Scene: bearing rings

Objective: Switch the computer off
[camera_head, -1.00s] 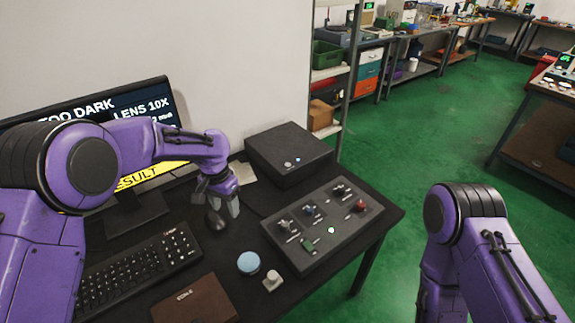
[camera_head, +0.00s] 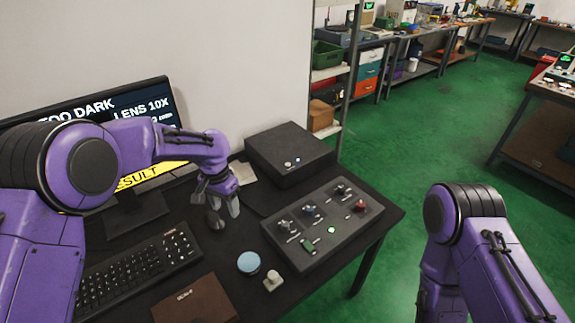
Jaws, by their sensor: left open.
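The computer looks to be the low black box (camera_head: 290,150) at the back right of the desk, with a small round button and a blue light on its front. The monitor (camera_head: 168,105) is lit and shows white text and a yellow band, partly behind my left arm. My left gripper (camera_head: 223,212) is open and points down over the desk, left of the box and apart from it. A dark mouse (camera_head: 214,220) is beside or under its fingertips; I cannot tell if they touch. My right arm is at the right, its gripper out of view.
A keyboard (camera_head: 140,270), blue round pad (camera_head: 248,262), pale knob (camera_head: 272,281) and brown box (camera_head: 194,301) are near the front. Green floor lies to the right.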

